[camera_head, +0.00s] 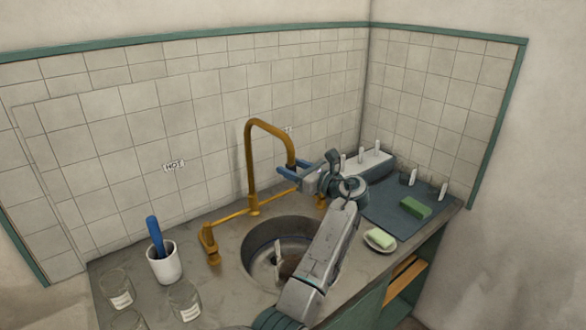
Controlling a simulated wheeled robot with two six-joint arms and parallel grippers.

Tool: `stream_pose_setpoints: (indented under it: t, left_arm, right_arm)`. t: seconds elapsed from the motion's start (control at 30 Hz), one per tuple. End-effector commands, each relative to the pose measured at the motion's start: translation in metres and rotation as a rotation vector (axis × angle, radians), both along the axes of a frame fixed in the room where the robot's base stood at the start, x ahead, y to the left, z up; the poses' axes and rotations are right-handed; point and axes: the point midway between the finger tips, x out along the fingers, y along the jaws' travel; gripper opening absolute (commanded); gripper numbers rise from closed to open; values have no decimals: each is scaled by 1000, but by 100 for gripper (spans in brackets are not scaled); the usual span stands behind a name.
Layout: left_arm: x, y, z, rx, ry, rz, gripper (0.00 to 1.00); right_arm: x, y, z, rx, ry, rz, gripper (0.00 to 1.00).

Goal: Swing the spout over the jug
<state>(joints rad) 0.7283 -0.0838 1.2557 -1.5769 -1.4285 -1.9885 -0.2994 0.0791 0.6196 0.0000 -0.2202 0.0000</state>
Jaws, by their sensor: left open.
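The brass spout (249,155) rises from the tap behind the round sink (252,243), arches over to the right and points down. My left gripper (279,178) is open, with its blue fingers pointing left at the spout's hanging end. One finger lies close to that end; I cannot tell whether they touch or whether the end is between the fingers. No vessel is clearly marked as the jug. Several clear glass vessels (117,286) with labels too small to read stand at the front left, the lowest cut off by the frame. My right gripper is not in view.
A white cup (164,267) holding a blue-handled tool stands left of the sink. A brass tap lever (208,240) is near it, below a HOT sign (174,166). Soap on a dish (380,239) and a green block (415,208) on a dark mat lie right. Tiled walls close the back.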

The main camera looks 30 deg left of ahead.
Motion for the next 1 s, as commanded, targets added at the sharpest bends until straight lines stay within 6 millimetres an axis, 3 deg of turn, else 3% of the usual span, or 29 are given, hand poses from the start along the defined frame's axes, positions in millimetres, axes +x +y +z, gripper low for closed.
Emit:
stream_pose_setpoints:
  t: [0.17, 0.4, 0.6, 1.0]
  left_arm:
    - [-2, -17, -4, -2, -1, -2, 48]
    - [-10, -66, -5, -4, 0, -4, 48]
    - [-15, -96, -4, -3, 2, -3, 48]
    - [-17, -107, -1, 0, 1, -1, 48]
  right_arm:
    - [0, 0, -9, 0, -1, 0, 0]
    - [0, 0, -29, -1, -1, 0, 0]
    - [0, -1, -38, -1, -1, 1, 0]
    - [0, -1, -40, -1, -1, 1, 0]
